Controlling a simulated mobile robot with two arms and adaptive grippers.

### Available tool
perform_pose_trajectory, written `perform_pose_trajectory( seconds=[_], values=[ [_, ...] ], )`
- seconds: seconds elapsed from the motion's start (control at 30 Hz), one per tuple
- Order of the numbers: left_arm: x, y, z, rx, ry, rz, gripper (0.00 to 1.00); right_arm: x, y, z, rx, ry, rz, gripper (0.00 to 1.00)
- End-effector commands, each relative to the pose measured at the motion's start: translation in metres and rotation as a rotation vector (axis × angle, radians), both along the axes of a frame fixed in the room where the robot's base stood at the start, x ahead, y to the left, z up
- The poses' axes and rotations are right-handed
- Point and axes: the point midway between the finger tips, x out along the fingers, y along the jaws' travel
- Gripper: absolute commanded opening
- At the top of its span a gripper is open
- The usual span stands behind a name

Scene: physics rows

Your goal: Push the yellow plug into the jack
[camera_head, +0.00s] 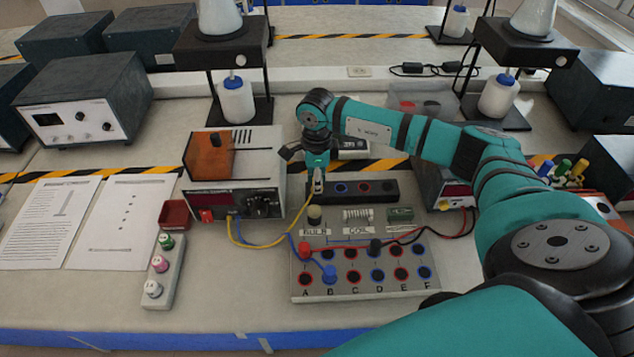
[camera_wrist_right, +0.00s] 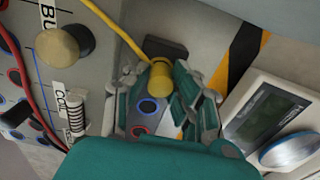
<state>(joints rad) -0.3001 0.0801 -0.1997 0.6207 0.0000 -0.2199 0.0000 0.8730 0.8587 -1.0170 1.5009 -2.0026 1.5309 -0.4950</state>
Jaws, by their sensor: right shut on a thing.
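My right gripper (camera_head: 318,182) is shut on the yellow plug and points down over the left end of a black jack strip (camera_head: 388,189). In the right wrist view, the yellow plug (camera_wrist_right: 159,79) sits between the fingers of my right gripper (camera_wrist_right: 163,88), with its yellow cable (camera_wrist_right: 128,38) rising from it. The strip's blue jack (camera_wrist_right: 149,107) and red jack (camera_wrist_right: 139,130) lie beside the plug. The spot beneath the plug is hidden, so I cannot tell whether its tip is in a jack. My left gripper is not in view.
A lettered jack board (camera_head: 300,290) with red and blue plugs stands in front of the strip. A power supply (camera_head: 262,160) stands left; a meter with a display (camera_wrist_right: 262,115) is close to the gripper.

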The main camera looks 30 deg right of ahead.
Motion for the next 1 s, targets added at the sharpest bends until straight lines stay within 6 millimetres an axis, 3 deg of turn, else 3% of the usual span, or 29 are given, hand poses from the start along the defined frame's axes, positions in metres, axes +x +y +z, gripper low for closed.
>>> perform_pose_trajectory(
  seconds=[0.17,0.4,0.6,1.0],
  values=[
    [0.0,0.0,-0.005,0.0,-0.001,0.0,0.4,0.001,0.0,0.016,0.0,-0.005,0.0,0.0],
    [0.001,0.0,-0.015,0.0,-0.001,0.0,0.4,0.002,0.0,0.065,0.0,-0.006,0.0,0.0],
    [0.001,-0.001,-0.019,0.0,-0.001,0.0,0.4,0.001,0.0,0.093,-0.001,-0.003,0.0,0.0],
    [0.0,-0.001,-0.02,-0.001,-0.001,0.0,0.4,0.0,0.0,0.1,0.0,0.0,-0.001,0.0]
  ],
)
